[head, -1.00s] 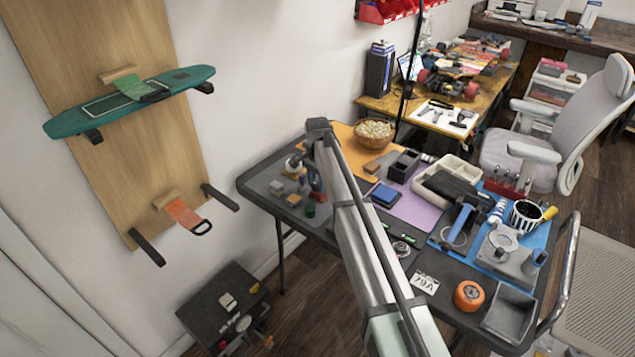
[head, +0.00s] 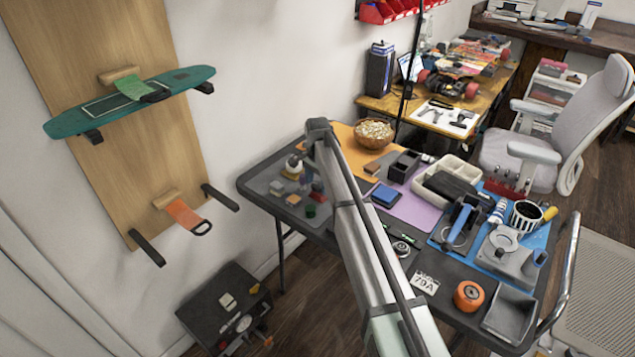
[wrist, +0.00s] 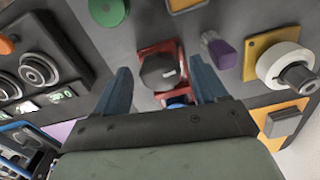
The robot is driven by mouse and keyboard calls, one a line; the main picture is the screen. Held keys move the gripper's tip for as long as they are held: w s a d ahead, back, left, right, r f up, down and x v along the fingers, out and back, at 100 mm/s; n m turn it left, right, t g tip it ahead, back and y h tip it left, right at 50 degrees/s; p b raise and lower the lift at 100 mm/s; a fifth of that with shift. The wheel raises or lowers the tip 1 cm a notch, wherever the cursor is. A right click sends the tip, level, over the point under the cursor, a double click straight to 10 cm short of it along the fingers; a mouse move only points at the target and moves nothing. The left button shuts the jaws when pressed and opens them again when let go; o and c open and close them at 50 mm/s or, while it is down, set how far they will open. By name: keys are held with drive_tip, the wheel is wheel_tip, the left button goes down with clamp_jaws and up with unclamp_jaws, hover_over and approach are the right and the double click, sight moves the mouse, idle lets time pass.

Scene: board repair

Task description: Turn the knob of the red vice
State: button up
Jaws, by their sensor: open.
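The red vice (wrist: 160,48) lies below my gripper in the wrist view, with a dark grey round knob (wrist: 158,73) on it. A small red part (head: 317,187), probably the vice, shows beside my arm in the head view. My gripper (wrist: 161,63) is open. Its two blue fingers stand apart on the left and right of the knob, with gaps visible on both sides. I cannot tell how far above it they are. A blue round part (wrist: 177,100) shows just in front of the gripper body.

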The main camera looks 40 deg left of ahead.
sight(318, 185)
wheel_tip(318, 185, up, 14)
idle(0.7)
drive_tip(key=shift+f, duration=0.1)
idle(0.3)
